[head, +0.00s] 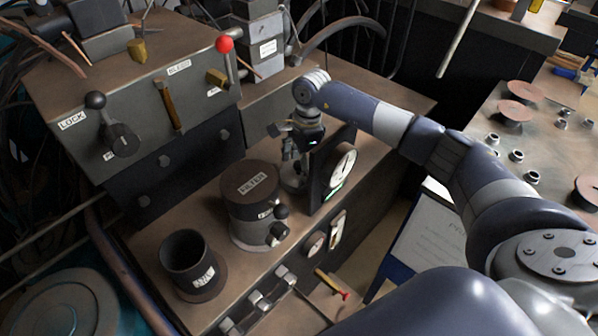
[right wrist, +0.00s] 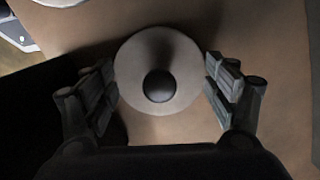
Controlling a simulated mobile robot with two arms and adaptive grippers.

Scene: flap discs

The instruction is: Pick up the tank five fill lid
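In the right wrist view a round pale lid (right wrist: 185,52) with a dark ball knob (right wrist: 160,86) at its centre sits on a brown surface; I take it for the tank five fill lid. My right gripper (right wrist: 163,88) is open, with one finger on each side of the lid and a gap on both sides. In the head view my right gripper (head: 292,150) points down behind the dial gauge, above a pale round base. The gauge and the gripper hide much of the lid there. My left gripper is not in view.
The dial gauge (head: 341,172) stands upright close beside the right gripper. A filter canister (head: 250,203) and an open dark cup (head: 190,262) stand nearer on the bench. A lever box (head: 150,95) is at left. A table (head: 490,122) with discs is at right.

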